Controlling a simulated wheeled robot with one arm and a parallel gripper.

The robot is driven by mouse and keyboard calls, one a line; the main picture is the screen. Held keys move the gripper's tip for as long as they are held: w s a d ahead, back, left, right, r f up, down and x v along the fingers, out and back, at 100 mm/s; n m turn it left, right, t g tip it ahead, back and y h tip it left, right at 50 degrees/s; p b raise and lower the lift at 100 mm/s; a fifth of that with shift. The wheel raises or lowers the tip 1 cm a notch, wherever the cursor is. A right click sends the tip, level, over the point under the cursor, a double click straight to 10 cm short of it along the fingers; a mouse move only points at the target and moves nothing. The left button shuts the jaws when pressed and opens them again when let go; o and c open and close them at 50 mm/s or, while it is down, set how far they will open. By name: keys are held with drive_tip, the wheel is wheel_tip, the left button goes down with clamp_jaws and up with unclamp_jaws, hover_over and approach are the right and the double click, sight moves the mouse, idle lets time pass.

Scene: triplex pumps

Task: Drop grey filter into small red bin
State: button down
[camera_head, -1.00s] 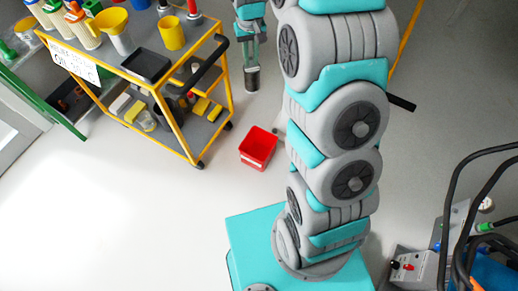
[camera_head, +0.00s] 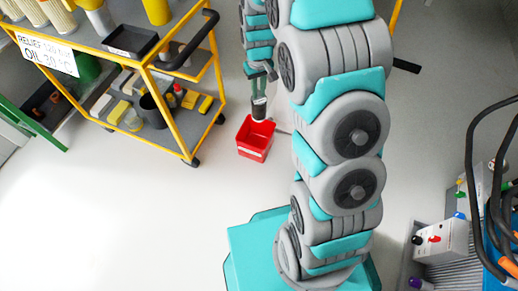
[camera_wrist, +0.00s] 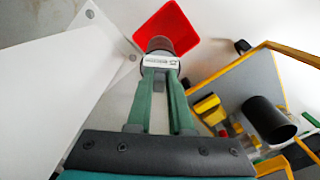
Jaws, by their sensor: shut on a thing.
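My gripper (camera_head: 258,92) is shut on the grey filter (camera_head: 258,108), a small cylinder with a white label. In the head view the filter overlaps the back rim of the small red bin (camera_head: 254,148), which stands on the floor. In the wrist view, my gripper's green fingers (camera_wrist: 160,82) hold the filter (camera_wrist: 160,60) by its near end. The filter's far brownish end overlaps the near edge of the red bin (camera_wrist: 172,24). The bin's open inside shows as bare red. How high the filter is above the rim I cannot tell exactly.
A yellow-framed trolley (camera_head: 172,112) with a black tray (camera_head: 130,41) and several containers stands left of the bin. A grey control box with buttons (camera_head: 440,238) and cables are at the right. The pale floor in front of the bin is clear.

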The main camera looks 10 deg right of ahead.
sight(260, 106)
drive_tip(key=shift+s+d+f, duration=0.1)
drive_tip(key=shift+s+f, duration=0.1)
drive_tip(key=shift+f, duration=0.3)
drive_tip(key=shift+s+f, duration=0.2)
drive_tip(key=shift+f, duration=0.25)
drive_tip(key=shift+f+b, duration=0.85)
drive_tip(key=shift+f, duration=1.85)
drive_tip(key=c, duration=0.7)
unclamp_jaws()
drive_tip(key=shift+c, duration=0.2)
drive_tip(key=shift+r, duration=0.1)
